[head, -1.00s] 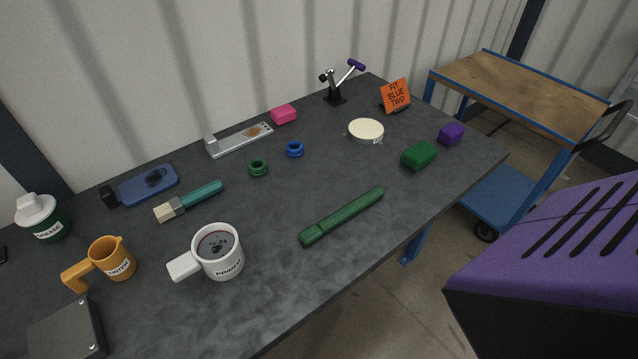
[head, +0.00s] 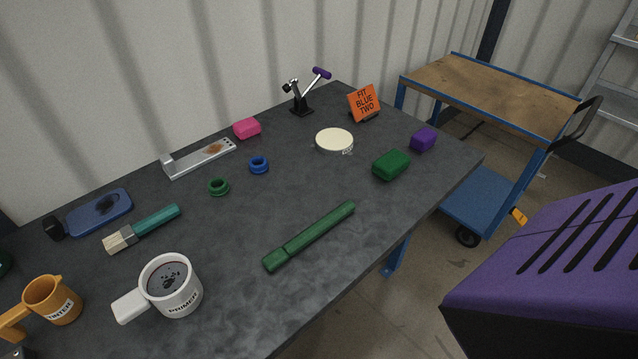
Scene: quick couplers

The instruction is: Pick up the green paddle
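The green paddle (head: 310,237) lies flat on the dark table (head: 235,310) in the head view, near the table's front edge. It is a long bar with a wider section at its lower left end. Nothing touches it. Neither of my grippers shows in this view.
A white primer mug (head: 172,287) stands left of the paddle. A green block (head: 391,165), a purple block (head: 423,140) and a cream disc (head: 334,141) lie beyond it. Green (head: 218,187) and blue (head: 259,165) rings lie behind. A blue cart (head: 490,90) stands right. Table around the paddle is clear.

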